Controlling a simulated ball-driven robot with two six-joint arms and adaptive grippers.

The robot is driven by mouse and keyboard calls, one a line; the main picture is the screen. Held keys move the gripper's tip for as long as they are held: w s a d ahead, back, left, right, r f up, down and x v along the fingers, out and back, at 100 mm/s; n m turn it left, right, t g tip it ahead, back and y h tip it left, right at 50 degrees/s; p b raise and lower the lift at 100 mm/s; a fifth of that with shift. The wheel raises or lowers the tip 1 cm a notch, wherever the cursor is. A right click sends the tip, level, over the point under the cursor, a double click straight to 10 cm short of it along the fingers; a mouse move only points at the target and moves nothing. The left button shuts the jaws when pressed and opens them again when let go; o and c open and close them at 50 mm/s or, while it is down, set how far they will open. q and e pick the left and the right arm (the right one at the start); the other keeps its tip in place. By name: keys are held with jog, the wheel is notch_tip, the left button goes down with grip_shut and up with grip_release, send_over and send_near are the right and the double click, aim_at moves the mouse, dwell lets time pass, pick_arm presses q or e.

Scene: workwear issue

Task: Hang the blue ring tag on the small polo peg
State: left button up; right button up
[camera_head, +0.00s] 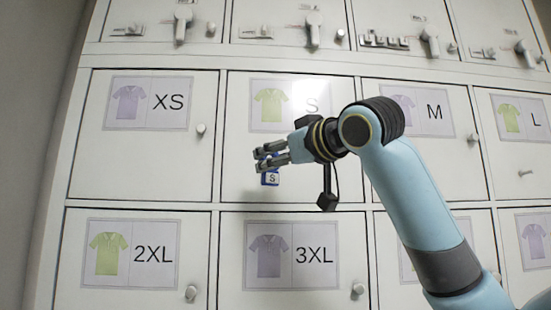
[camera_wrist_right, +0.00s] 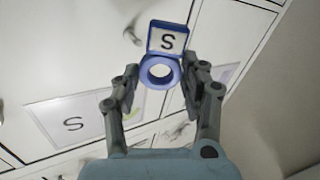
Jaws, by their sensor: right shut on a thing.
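The blue ring tag (camera_head: 270,179) has a square tile with a white face and a letter S. My right gripper (camera_head: 259,158) is shut on it in front of the S polo door (camera_head: 240,185), at the lower left of that door's label. In the right wrist view, the ring of the blue tag (camera_wrist_right: 174,75) is between the fingertips of my right gripper (camera_wrist_right: 161,72), with its S tile beyond. The small polo label (camera_head: 268,107) is partly covered by my arm. The small polo peg is hidden behind my right arm in the head view. My left gripper is not in view.
Other doors carry size labels, such as XS (camera_head: 150,102), M (camera_head: 415,107) and 3XL (camera_head: 291,255). The XS door has a peg (camera_head: 201,129) at its right.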

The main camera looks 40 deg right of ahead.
jog(key=shift+w+d+f+b, duration=0.1)
jog(key=shift+w+d+b, duration=0.1)
jog(key=shift+w+d, duration=0.35)
jog(key=shift+w+d+f+b, duration=0.1)
jog(key=shift+w+d+b, duration=0.15)
jog(key=shift+w, duration=0.5)
jog(key=shift+w+d+f+b, duration=0.15)
jog(key=shift+w+d, duration=0.25)
jog(key=shift+w, duration=0.25)
jog(key=shift+w+d+r, duration=0.15)
jog(key=shift+w+d, duration=0.1)
jog(key=shift+w, duration=0.1)
jog(key=shift+c, duration=0.7)
jog(key=shift+w+d+f, duration=0.2)
jog(key=shift+w+d, duration=0.3)
jog(key=shift+w, duration=0.35)
jog(key=o, duration=1.1)
jog(key=shift+w+d+f, duration=0.1)
jog(key=shift+w+d, duration=0.05)
jog(key=shift+w, duration=0.05)
jog(key=shift+c, duration=0.2)
